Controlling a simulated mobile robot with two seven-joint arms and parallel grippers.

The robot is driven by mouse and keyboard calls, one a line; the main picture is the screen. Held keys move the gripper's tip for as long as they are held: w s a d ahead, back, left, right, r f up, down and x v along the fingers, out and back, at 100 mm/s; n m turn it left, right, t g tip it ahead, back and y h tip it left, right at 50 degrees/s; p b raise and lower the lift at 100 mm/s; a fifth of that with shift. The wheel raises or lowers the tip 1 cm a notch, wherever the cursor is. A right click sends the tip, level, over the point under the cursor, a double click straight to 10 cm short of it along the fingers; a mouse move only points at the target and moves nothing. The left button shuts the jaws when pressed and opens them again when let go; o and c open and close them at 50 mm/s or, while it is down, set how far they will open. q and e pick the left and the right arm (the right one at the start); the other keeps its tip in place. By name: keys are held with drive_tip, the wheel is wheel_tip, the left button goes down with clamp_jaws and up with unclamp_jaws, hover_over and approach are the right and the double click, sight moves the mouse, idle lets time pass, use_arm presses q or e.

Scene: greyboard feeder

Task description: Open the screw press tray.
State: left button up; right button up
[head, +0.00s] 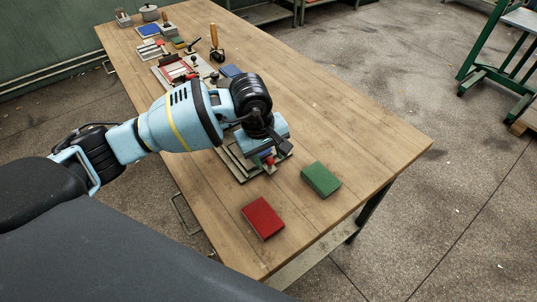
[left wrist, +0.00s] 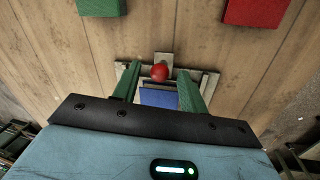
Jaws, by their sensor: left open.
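A low grey metal unit (head: 238,166) stands on the wooden table under my left gripper; I take it for the screw press tray. A red ball knob (left wrist: 160,73) sits at its edge on a pale tab, and it also shows in the head view (head: 269,161). A blue flat piece (left wrist: 158,98) lies behind the knob. My left gripper (left wrist: 158,88) is open, with green fingers on either side of the knob and blue piece. I cannot tell whether they touch. My gripper hides much of the unit. My right gripper is not in view.
A green block (head: 321,180) and a red block (head: 263,218) lie on the table in front of the unit. A red-and-white fixture (head: 178,70), wooden-handled tools (head: 216,44) and a lidded pot (head: 149,12) stand farther back. The table's right side is clear.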

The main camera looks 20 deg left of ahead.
use_arm(q)
drive_tip(key=shift+r, duration=0.5)
wheel_tip(320, 180, up, 6)
drive_tip(key=s, duration=0.1)
drive_tip(key=shift+a+r, duration=0.25)
drive_tip(key=shift+a, duration=0.2)
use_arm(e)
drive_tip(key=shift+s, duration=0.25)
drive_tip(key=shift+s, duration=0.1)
use_arm(q)
drive_tip(key=shift+s, duration=0.1)
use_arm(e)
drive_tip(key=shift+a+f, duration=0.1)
